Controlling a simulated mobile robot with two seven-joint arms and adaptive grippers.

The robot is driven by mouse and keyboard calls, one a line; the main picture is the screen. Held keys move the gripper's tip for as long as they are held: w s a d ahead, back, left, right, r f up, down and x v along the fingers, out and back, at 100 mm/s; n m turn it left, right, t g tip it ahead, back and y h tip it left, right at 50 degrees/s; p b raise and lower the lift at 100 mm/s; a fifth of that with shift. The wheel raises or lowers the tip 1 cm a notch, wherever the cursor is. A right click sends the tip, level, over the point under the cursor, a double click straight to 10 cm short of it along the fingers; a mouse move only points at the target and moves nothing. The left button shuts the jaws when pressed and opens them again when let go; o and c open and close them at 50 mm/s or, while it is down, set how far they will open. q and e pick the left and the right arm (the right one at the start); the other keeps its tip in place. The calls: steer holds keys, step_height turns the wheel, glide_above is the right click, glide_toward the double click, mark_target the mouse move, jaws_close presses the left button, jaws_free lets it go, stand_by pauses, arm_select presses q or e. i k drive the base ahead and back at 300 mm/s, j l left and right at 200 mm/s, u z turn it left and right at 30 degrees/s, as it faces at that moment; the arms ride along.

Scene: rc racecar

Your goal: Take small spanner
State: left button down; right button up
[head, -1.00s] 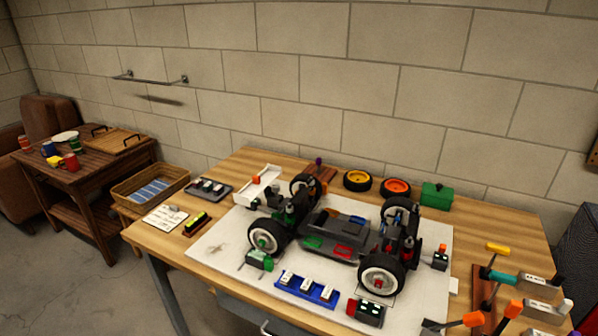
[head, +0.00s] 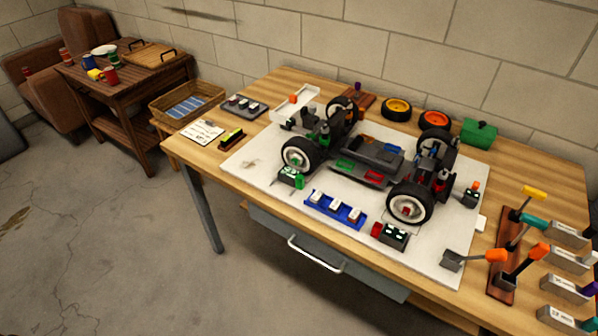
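Several tools with coloured handles stand in or over a dark wooden rack at the right end of the workbench. They include a yellow-handled tool (head: 533,192), a teal-handled tool (head: 535,222) and an orange-handled tool (head: 538,252). Another orange-handled tool (head: 488,256) with a grey end lies to the left, near the mat's corner. I cannot tell which of them is the small spanner. The labels on the grey blocks beside the rack (head: 503,285) are too small to read. Neither of my grippers is in view.
An RC car chassis (head: 372,163) stands on a white mat (head: 250,165) on the wooden workbench (head: 188,152). Blue tray (head: 335,209), green box (head: 479,132) and loose wheels (head: 397,108) surround it. A drawer handle (head: 316,258) sticks out in front. Floor at left front is clear.

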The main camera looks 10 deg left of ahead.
mark_target(540, 249)
steer(key=l+z, duration=0.1)
steer(key=z, duration=1.1)
steer(key=k+l, duration=0.05)
